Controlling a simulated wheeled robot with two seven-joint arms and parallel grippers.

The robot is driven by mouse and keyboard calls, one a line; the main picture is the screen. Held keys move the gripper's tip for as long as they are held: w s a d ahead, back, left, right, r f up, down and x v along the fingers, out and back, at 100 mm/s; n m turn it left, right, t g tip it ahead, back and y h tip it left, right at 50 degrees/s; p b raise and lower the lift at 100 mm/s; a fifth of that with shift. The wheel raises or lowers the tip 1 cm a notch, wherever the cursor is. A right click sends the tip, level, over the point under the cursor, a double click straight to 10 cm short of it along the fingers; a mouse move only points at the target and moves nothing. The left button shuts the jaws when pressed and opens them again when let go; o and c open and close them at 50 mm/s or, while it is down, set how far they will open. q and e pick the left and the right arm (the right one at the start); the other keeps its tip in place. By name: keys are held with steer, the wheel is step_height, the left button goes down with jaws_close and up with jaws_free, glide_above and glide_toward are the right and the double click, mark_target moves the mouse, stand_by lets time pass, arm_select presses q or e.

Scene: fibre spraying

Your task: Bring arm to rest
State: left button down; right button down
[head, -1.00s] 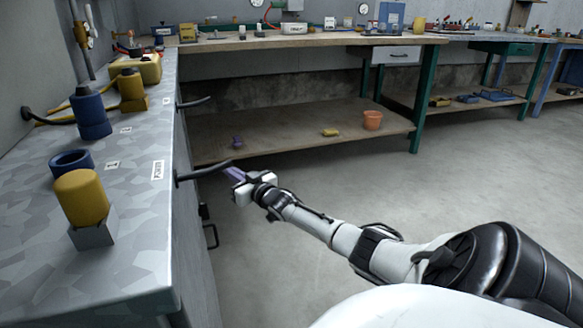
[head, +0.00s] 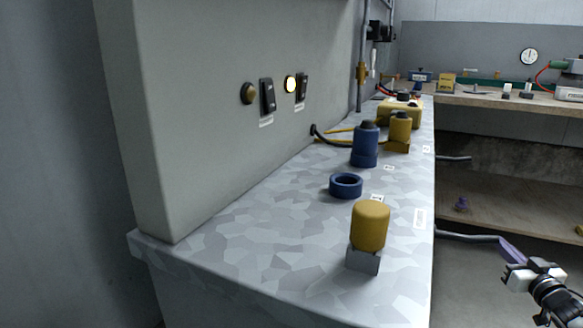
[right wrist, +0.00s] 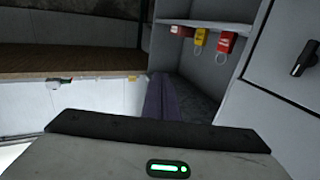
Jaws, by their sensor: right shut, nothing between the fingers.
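My right gripper (head: 512,250) is at the lower right of the head view, beside the counter. Its purple fingers are shut and empty. They also show in the right wrist view (right wrist: 160,98), above the grey gripper body. A dark bent lever (head: 467,237) sticks out from the counter's side, its end close to the fingertips; I cannot tell whether they touch. On the counter (head: 230,250) stand a yellow cylinder on a grey block (head: 370,225), a blue ring (head: 346,186), and blue (head: 364,145) and yellow (head: 400,130) cylinders with hoses. My left gripper is not in view.
A grey panel (head: 220,130) has two dark switches and two round lamps, the right one lit. A second lever (head: 453,157) sticks out farther back. A wooden bench (head: 480,98) stands behind. Red and yellow tags (right wrist: 200,38) hang inside a grey cabinet in the wrist view.

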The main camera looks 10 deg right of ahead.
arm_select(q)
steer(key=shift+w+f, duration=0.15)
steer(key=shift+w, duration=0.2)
arm_select(e)
steer(key=w+a, duration=0.8)
steer(key=a, duration=0.2)
steer(key=shift+a, duration=0.15)
steer(key=shift+w, duration=0.1)
